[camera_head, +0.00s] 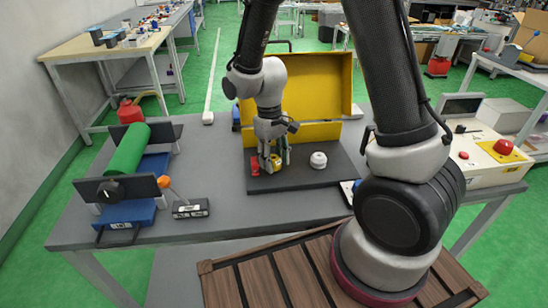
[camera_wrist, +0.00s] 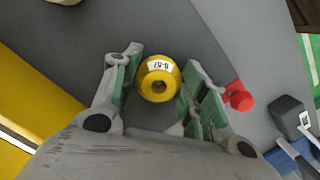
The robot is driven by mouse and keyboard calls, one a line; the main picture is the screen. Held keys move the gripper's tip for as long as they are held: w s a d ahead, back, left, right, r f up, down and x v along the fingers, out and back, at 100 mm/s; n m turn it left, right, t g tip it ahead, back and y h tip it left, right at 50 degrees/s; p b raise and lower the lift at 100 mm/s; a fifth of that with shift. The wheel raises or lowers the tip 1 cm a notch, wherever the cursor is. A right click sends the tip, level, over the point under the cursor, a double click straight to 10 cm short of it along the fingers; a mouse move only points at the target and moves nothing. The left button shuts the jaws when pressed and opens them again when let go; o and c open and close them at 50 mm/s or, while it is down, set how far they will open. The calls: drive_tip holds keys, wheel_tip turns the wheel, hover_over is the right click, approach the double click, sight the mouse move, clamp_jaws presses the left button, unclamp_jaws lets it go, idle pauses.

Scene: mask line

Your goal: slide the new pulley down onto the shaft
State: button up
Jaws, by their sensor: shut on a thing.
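A yellow pulley (camera_wrist: 157,84) with a white label and a dark centre hole sits between the green-padded fingers of my gripper (camera_wrist: 160,66) in the wrist view. The fingers are shut on it from both sides. In the head view my gripper (camera_head: 274,159) points down over the dark plate (camera_head: 290,182), with the yellow pulley (camera_head: 276,161) low between its fingers. I cannot tell whether the pulley touches the plate. No shaft can be made out; it may be hidden under the pulley or the gripper.
A red part (camera_head: 255,168) stands close left of the gripper, a white round part (camera_head: 318,160) to its right. A yellow panel (camera_head: 312,85) rises behind. A green roller (camera_head: 127,150) sits in a stand at left, and a small black box (camera_head: 190,208) lies nearer.

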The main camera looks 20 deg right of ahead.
drive_tip(key=shift+f, duration=0.45)
drive_tip(key=o, duration=0.7)
drive_tip(key=shift+o, duration=0.2)
drive_tip(key=shift+w+a+r, duration=0.1)
drive_tip(key=shift+w+r, duration=0.1)
drive_tip(key=shift+r, duration=1.6)
drive_tip(key=shift+w+a+r, duration=0.1)
drive_tip(key=shift+w+r, duration=0.15)
drive_tip(key=shift+r, duration=1.6)
drive_tip(key=shift+w+a+r, duration=0.1)
drive_tip(key=shift+w+r, duration=0.1)
drive_tip(key=shift+r, duration=1.6)
